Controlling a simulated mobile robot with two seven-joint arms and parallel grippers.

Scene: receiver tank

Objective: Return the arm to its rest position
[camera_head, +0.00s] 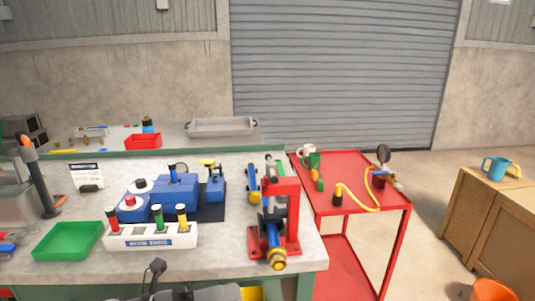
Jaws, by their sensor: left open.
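My left gripper (152,279) is at the bottom edge of the view, in front of the workbench's front edge. Only a dark part of it and a grey piece of my arm show. It is open, and nothing is seen held in it. The rest of the arm is cut off by the frame. My right gripper is not in view. The workbench (95,272) has a blue receiver tank assembly (172,193) on a dark mat behind the gripper. A white holder (150,241) with red, green and yellow-topped pieces stands between them.
A green tray (68,241) lies at left, near a dark post with an orange top (40,175). A red press (281,215) stands at the bench's right end. A red cart (350,167) and a wooden cabinet (481,215) stand further right, with open floor between.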

